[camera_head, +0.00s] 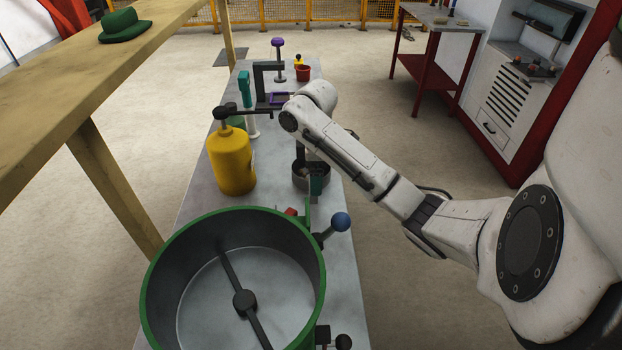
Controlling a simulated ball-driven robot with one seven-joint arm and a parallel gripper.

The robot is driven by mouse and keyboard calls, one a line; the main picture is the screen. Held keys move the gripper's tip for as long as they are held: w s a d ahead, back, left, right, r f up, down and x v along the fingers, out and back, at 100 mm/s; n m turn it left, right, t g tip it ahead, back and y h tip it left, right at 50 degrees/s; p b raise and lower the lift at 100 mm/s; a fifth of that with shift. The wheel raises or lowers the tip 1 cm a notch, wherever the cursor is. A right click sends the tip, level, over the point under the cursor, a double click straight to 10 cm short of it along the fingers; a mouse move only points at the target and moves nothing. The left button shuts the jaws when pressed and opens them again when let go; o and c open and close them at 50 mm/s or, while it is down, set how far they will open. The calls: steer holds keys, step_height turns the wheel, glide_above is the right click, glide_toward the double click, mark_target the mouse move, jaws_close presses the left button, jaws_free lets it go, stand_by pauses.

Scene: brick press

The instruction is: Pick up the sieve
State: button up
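A round, dark grey, shallow vessel (325,171) stands on the grey table, right of the yellow bottle; it looks like the sieve, but its mesh cannot be made out. A small teal-green part (316,186) shows at its near side. My arm reaches in from the right and bends down over this vessel. My gripper (301,158) seems to be at or just above the vessel, largely hidden by my own arm. Whether its fingers touch the vessel, and whether they are open or shut, cannot be seen.
A large green-rimmed drum (165,238) with a crossbar fills the near table (345,265); a blue-knobbed lever (340,222) sits beside it. A yellow bottle (231,160) stands to the left. Behind are a black press frame (258,82), a teal-handled tool (245,88) and a red pot (303,73).

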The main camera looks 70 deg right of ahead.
steer(key=shift+w+a+f+b, duration=0.1)
steer(key=shift+w+f+b, duration=0.1)
steer(key=shift+f, duration=0.3)
steer(key=shift+w+a+f+b, duration=0.1)
steer(key=shift+f+b, duration=0.05)
steer(key=shift+f, duration=0.35)
steer(key=shift+s+d+f, duration=0.1)
steer(key=shift+f, duration=0.85)
steer(key=c, duration=1.1)
